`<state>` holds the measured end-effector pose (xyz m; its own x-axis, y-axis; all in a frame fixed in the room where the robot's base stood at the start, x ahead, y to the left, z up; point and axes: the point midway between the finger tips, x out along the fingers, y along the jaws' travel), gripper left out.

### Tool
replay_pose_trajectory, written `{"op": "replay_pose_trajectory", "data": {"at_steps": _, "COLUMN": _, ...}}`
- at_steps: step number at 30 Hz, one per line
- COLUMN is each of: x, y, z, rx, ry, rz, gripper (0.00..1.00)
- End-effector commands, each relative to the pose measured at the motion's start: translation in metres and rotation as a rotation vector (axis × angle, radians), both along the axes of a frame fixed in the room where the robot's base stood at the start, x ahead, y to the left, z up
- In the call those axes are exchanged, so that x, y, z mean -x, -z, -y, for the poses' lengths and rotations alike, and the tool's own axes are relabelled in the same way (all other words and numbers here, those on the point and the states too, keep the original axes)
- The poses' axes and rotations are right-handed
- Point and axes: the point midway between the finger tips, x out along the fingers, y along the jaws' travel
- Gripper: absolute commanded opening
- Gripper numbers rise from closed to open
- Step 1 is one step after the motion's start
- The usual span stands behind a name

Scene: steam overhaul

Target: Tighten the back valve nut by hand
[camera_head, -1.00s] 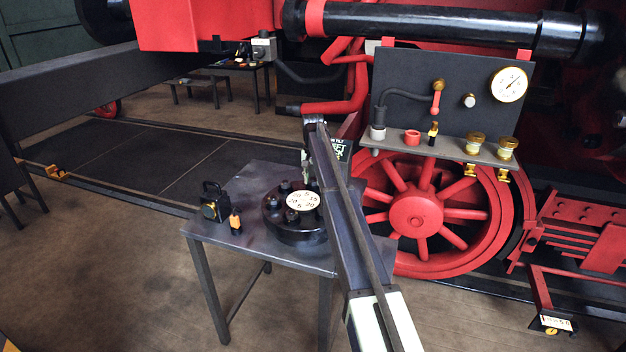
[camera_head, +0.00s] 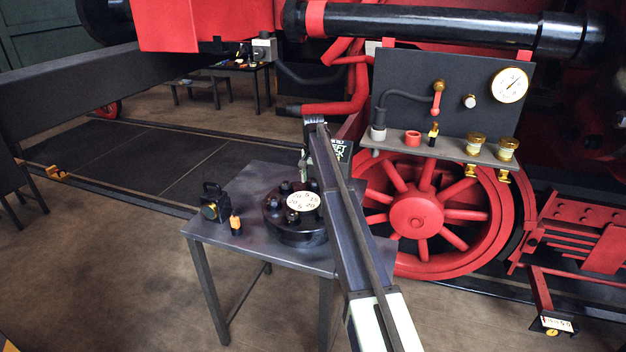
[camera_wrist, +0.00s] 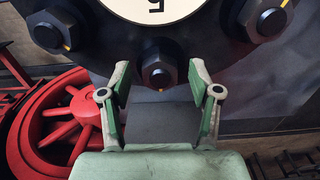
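The round black valve cover (camera_head: 297,237) stands on the metal table, with a white numbered dial (camera_head: 303,201) on top and several dark nuts around its rim. My gripper (camera_wrist: 160,78) is open, with its green-lined fingers either side of one dark hex nut (camera_wrist: 159,72) in the wrist view. Gaps show between the fingers and the nut. This nut carries a small orange mark. In the head view my gripper (camera_head: 304,166) is at the far side of the cover; its fingertips are small there, and the nut between them cannot be made out clearly.
Two other nuts flank the fingers, left (camera_wrist: 48,30) and right (camera_wrist: 265,18), close by. A black lantern (camera_head: 214,203) and a small orange-and-black item (camera_head: 235,221) stand at the table's left. A red wheel (camera_head: 417,212) stands behind the table.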

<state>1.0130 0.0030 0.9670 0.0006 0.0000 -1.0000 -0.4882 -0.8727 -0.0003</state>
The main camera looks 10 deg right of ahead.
Motion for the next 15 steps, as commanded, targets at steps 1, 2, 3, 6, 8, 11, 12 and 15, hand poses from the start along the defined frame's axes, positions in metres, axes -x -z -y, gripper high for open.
{"op": "replay_pose_trajectory", "data": {"at_steps": 1, "x": 0.0, "y": 0.0, "z": 0.0, "rx": 0.0, "ry": 0.0, "rz": 0.0, "gripper": 0.62}}
{"op": "replay_pose_trajectory", "data": {"at_steps": 2, "x": 0.0, "y": 0.0, "z": 0.0, "rx": 0.0, "ry": -0.001, "rz": 0.0, "gripper": 0.62}}
{"op": "replay_pose_trajectory", "data": {"at_steps": 3, "x": 0.0, "y": 0.0, "z": 0.0, "rx": 0.0, "ry": -0.001, "rz": 0.0, "gripper": 0.62}}
{"op": "replay_pose_trajectory", "data": {"at_steps": 6, "x": 0.0, "y": 0.0, "z": 0.0, "rx": 0.0, "ry": -0.001, "rz": 0.0, "gripper": 0.62}}
{"op": "replay_pose_trajectory", "data": {"at_steps": 8, "x": 0.0, "y": -0.003, "z": 0.0, "rx": 0.0, "ry": -0.001, "rz": 0.0, "gripper": 0.62}}
{"op": "replay_pose_trajectory", "data": {"at_steps": 11, "x": 0.0, "y": -0.01, "z": 0.0, "rx": 0.0, "ry": -0.001, "rz": 0.0, "gripper": 0.62}}
{"op": "replay_pose_trajectory", "data": {"at_steps": 12, "x": -0.001, "y": -0.015, "z": 0.0, "rx": 0.0, "ry": -0.001, "rz": 0.0, "gripper": 0.62}}
{"op": "replay_pose_trajectory", "data": {"at_steps": 15, "x": -0.001, "y": -0.031, "z": 0.0, "rx": 0.0, "ry": -0.001, "rz": 0.002, "gripper": 0.62}}
